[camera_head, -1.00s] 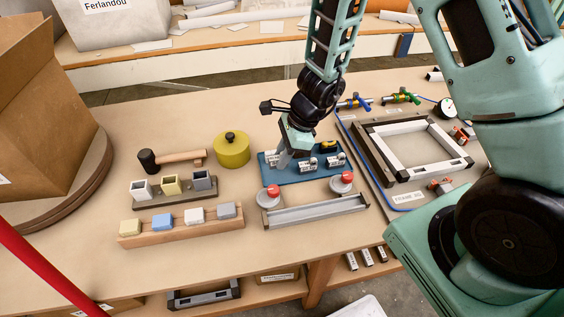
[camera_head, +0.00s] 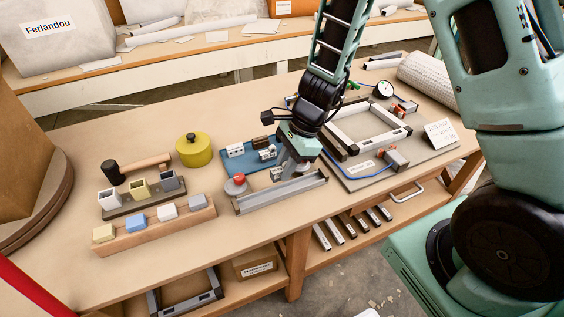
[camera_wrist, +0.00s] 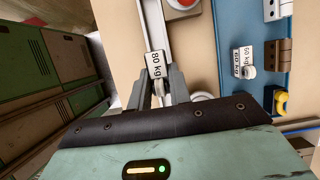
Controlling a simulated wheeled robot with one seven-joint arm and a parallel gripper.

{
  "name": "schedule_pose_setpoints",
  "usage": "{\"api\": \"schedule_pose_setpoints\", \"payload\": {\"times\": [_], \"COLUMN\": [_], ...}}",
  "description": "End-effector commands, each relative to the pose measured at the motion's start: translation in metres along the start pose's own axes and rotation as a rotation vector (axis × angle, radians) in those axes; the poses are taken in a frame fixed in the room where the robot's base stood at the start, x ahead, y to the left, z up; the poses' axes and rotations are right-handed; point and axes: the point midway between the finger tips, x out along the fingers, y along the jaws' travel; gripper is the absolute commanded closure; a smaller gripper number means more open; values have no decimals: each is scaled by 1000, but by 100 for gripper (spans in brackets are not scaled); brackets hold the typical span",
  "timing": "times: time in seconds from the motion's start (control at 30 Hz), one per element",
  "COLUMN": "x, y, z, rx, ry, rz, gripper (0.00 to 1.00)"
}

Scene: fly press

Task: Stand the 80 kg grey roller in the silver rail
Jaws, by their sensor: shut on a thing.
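My gripper (camera_wrist: 157,84) is shut on the small grey roller with the "80 kg" label (camera_wrist: 156,64). In the wrist view the silver rail (camera_wrist: 153,22) runs behind the roller, and the two overlap. I cannot tell whether the roller touches the rail. The blue tray (camera_head: 232,163) lies just behind the rail. In the wrist view the blue tray (camera_wrist: 262,25) holds a roller labelled "60 kg" (camera_wrist: 243,62).
A red-topped round piece (camera_head: 237,183) stands at the rail's left end. Left are a wooden block row (camera_head: 155,228), a mallet (camera_head: 140,168) and a yellow pot (camera_head: 194,150). A square frame (camera_head: 370,130) lies on a board to the right.

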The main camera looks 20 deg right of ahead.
Motion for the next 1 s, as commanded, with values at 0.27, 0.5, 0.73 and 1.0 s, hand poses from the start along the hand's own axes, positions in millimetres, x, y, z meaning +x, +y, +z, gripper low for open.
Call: {"api": "schedule_pose_setpoints", "payload": {"times": [0.27, 0.5, 0.73, 1.0], "x": [13, 31, 36, 35], "y": [0, 0, 0, 0], "z": [-5, -12, -15, -14], "rx": [-3, -4, -4, -3], "ry": [-1, -1, -1, -1], "rz": [2, 2, 1, 1], "gripper": [100, 100, 100, 100]}}
